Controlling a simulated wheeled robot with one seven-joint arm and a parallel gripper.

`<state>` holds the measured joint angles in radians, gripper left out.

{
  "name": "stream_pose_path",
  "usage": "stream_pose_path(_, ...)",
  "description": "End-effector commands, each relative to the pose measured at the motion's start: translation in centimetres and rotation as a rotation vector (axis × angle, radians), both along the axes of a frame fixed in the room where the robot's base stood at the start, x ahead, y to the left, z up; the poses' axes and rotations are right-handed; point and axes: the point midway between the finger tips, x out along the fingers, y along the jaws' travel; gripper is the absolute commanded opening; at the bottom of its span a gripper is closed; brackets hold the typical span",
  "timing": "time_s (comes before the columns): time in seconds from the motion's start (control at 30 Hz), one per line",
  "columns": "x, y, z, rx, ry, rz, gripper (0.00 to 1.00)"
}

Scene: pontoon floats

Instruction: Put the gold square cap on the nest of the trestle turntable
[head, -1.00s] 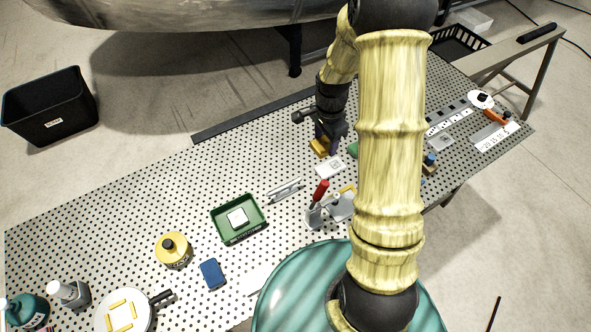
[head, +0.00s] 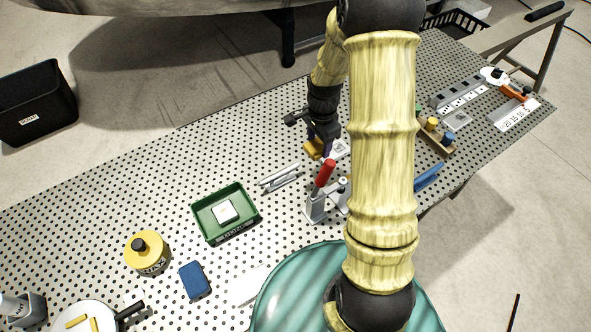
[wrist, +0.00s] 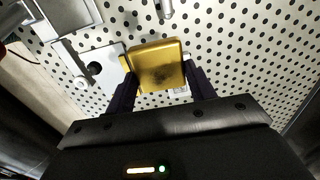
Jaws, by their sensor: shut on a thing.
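The gold square cap (head: 314,151) is held by my gripper (head: 322,140) above the perforated table. In the wrist view the cap (wrist: 158,62) sits between the two dark fingers of my gripper (wrist: 160,86), its flat face toward the camera. A white disc with a dark square and an orange handle (head: 495,76) lies at the far right; it may be the trestle turntable, but its nest is too small to make out. A white round thing with yellow bars and a black handle (head: 85,318) is cut off at the lower left.
A red-handled clamp (head: 318,200), a grey bracket (head: 280,178) and a green tray (head: 245,222) stand near my arm. A pale plate (wrist: 103,68) lies beside the cap. A wooden rack with coloured pegs (head: 436,137) is at the right. My arm hides part of the table.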

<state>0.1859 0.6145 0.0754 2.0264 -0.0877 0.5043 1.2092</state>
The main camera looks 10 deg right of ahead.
Motion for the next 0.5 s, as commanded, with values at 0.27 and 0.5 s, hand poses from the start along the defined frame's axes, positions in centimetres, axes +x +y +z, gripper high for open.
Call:
stream_pose_path(0.27,0.0,0.0,-0.2,0.000,-0.001,0.000,0.26)
stream_pose_path(0.5,-0.1,0.0,-1.4,0.000,0.004,0.000,0.26)
